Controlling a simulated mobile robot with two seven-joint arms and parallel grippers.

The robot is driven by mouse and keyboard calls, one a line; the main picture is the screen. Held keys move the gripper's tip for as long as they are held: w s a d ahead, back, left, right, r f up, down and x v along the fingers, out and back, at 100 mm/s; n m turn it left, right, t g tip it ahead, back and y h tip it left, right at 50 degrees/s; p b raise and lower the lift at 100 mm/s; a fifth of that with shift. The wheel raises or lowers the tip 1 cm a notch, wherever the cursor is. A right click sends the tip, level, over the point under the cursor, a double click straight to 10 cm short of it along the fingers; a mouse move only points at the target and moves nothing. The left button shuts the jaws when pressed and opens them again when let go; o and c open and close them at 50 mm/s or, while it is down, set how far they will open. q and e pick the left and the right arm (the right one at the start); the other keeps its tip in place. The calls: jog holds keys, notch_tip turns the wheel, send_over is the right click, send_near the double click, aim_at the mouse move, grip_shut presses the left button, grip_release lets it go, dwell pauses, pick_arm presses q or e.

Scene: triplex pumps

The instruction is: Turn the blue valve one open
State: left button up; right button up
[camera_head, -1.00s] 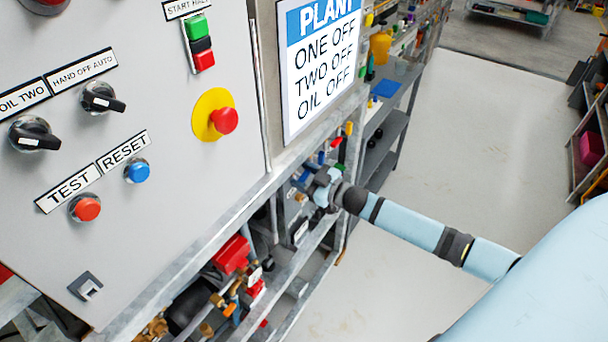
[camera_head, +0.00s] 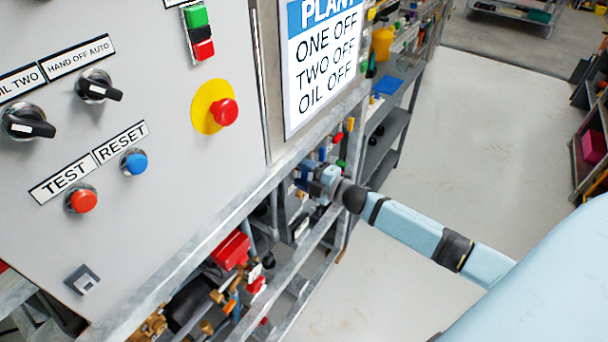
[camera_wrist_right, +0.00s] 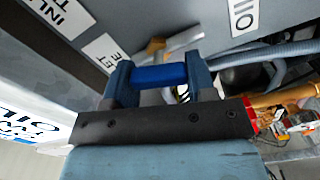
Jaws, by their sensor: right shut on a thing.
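The blue valve handle (camera_wrist_right: 160,76) shows in the right wrist view as a bright blue bar lying between my two fingers. My right gripper (camera_wrist_right: 160,82) is shut on it, one finger at each end of the bar. In the head view my right gripper (camera_head: 326,180) reaches into the pipework under the panel's right end, and the handle cannot be made out clearly behind it. A brass-coloured fitting and a grey lever-like part show behind the bar in the wrist view. My left gripper is in neither view.
A grey control panel (camera_head: 150,230) with buttons and knobs fills the left. A white plant sign (camera_head: 325,65) hangs above my right gripper. Metal frame rails (camera_head: 290,275) and red parts (camera_head: 231,250) lie below. The floor (camera_head: 470,130) at right is clear.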

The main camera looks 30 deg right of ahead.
jog(key=shift+f+n+b, duration=0.15)
jog(key=shift+n+b, duration=0.35)
jog(key=shift+n, duration=1.4)
jog(key=o, duration=0.9)
jog(key=shift+o, duration=0.2)
jog(key=b+v, duration=0.1)
jog(key=v, duration=1.3)
jog(key=shift+w, duration=0.1)
